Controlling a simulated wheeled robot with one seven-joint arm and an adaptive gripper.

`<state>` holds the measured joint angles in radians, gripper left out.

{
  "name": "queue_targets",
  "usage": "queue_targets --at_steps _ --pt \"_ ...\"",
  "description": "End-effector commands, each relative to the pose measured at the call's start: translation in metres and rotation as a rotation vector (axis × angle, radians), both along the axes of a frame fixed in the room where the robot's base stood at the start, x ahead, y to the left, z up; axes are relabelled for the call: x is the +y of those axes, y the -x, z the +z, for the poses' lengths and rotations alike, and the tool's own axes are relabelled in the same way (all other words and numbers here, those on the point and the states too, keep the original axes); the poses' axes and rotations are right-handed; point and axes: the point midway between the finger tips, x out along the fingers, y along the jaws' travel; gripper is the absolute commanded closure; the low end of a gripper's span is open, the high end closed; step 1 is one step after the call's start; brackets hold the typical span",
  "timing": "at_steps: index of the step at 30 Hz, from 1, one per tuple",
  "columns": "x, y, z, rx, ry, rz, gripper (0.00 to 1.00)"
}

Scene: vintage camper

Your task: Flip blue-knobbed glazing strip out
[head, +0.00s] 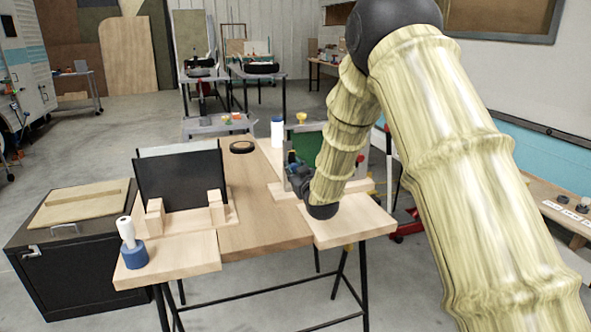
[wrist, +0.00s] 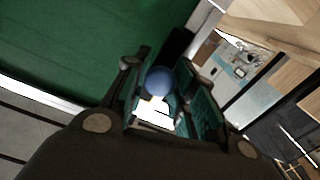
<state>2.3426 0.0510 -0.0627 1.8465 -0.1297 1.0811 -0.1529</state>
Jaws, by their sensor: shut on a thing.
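A blue round knob (wrist: 160,80) sits between the fingers of my gripper (wrist: 168,88) in the wrist view. My gripper is shut on this knob. The strip that bears the knob is mostly hidden by the fingers. A green pane (wrist: 70,40) lies beside the fingers on the left of the wrist view. In the head view the green pane (head: 308,152) stands upright at the right of the workbench, and my gripper (head: 294,170) is at its front left side. The knob is hidden there by my gripper and arm.
The wooden workbench (head: 262,218) carries a dark upright panel (head: 180,178) on a wooden stand at the left. A black ring (head: 242,147) lies at the back. A black cabinet (head: 62,265) stands to the left.

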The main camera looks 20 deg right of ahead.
Motion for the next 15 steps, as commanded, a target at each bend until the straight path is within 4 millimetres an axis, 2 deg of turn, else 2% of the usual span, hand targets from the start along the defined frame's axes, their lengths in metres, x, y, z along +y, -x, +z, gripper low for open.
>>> queue_targets --at_steps 4,11,12,15 --pt "-0.0008 0.0111 -0.0005 0.002 0.0 0.0 1.0" --pt "-0.0014 0.0123 -0.0017 0.004 0.0 -0.001 1.0" --pt "-0.0014 0.0123 -0.0019 0.004 0.0 -0.001 0.67" --pt "-0.0005 0.0118 -0.0015 0.003 0.0 -0.001 0.51"
